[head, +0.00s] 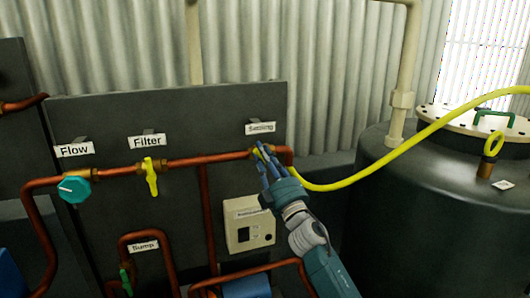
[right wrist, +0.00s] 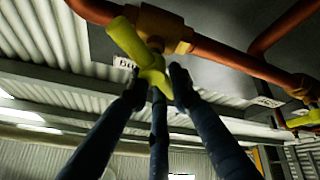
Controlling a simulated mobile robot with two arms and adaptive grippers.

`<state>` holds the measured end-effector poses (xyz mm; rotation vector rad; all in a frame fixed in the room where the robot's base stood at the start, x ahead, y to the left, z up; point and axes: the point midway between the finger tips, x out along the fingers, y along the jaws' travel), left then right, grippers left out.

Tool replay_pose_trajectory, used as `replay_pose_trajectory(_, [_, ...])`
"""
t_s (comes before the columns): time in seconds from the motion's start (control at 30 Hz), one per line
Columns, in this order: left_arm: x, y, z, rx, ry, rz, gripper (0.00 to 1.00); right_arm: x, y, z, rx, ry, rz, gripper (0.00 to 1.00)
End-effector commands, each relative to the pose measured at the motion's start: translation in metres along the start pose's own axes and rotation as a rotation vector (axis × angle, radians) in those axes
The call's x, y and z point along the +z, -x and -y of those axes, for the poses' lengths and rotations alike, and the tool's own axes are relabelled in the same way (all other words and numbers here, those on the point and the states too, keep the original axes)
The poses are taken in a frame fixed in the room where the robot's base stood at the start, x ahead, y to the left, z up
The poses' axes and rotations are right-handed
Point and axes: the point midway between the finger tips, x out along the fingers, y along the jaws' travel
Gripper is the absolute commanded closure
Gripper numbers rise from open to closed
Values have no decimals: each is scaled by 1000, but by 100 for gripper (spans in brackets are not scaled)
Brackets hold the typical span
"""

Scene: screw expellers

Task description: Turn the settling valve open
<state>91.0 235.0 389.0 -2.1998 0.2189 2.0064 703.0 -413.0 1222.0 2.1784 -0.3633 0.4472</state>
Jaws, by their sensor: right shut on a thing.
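The settling valve has a yellow handle (right wrist: 138,50) on a brass body (right wrist: 163,28) in the copper pipe. In the head view it sits under the "Settling" label (head: 261,127), mostly hidden behind my fingers. My right gripper (head: 264,158) reaches it from the lower right. In the right wrist view, my right gripper's fingers (right wrist: 160,90) are shut around the lower end of the handle. The handle lies slanted there, its free end toward the upper left. My left gripper is in neither view.
The Filter valve's yellow handle (head: 151,177) hangs down to the left, and the teal Flow knob (head: 74,188) is farther left. A control box (head: 249,223) is below. A yellow hose (head: 385,160) runs right past the dark tank (head: 430,220).

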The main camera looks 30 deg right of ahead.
Motion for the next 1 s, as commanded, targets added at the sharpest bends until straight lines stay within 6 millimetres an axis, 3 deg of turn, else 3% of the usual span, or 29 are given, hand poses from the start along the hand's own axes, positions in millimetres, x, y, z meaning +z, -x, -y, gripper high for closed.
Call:
replay_pose_trajectory(0.6, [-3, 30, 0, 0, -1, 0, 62, 0, 4, 13, -209, 497, -143, 100])
replay_pose_trajectory(1.0, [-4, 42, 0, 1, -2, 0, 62, 2, 6, 20, -280, 667, -192, 100])
